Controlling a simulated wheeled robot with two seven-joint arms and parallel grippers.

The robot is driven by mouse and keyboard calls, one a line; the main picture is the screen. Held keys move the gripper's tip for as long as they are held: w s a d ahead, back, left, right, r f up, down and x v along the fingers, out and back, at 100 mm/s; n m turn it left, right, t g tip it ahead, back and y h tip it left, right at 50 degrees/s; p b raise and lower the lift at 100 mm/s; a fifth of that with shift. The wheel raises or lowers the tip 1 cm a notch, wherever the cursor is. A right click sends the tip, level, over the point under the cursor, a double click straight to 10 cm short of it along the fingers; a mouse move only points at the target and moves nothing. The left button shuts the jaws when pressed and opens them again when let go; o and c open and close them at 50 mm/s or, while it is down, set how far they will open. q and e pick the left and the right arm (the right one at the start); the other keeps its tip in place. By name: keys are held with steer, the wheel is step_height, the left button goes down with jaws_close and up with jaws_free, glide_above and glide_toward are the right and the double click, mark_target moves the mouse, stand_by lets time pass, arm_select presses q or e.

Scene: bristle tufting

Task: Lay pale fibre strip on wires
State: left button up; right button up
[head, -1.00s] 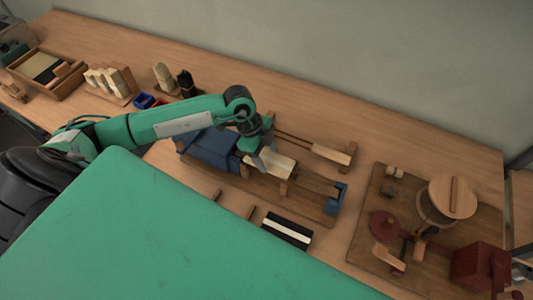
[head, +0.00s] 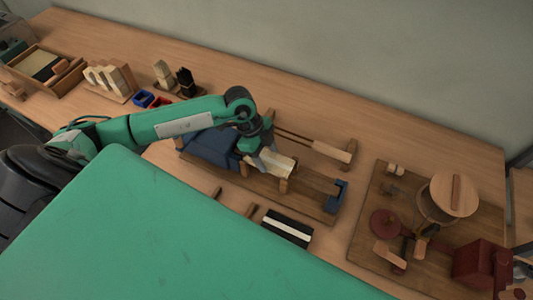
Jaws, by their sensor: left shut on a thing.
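My left gripper (head: 263,162) reaches down over the middle of a wooden jig (head: 312,205). Its fingers are shut on the left part of a pale strip (head: 284,168), which is partly hidden by the fingers. The strip lies at or just above the jig beside a small wooden post; I cannot tell whether it touches wires there. Two thin dark wires (head: 293,135) run behind the gripper to a wooden handle (head: 335,152); their left ends are hidden by the arm. My right gripper is not in view.
A blue block (head: 212,146) and a blue end piece (head: 337,198) stand on the jig. A black-and-pale striped piece (head: 287,229) lies in front. A board with a dark red machine (head: 480,262) and round wooden drum (head: 453,195) stands right. Brushes and trays line the back left.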

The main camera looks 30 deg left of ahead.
arm_select(q)
steer(key=shift+f, duration=0.2)
stand_by(0.3)
steer(key=o, duration=1.1)
steer(key=shift+c, duration=0.2)
steer(key=b+v, duration=0.2)
steer(key=v, duration=1.1)
steer(key=shift+a+r+b, duration=0.2)
steer(key=shift+r+b, duration=0.1)
steer(key=shift+b, duration=0.1)
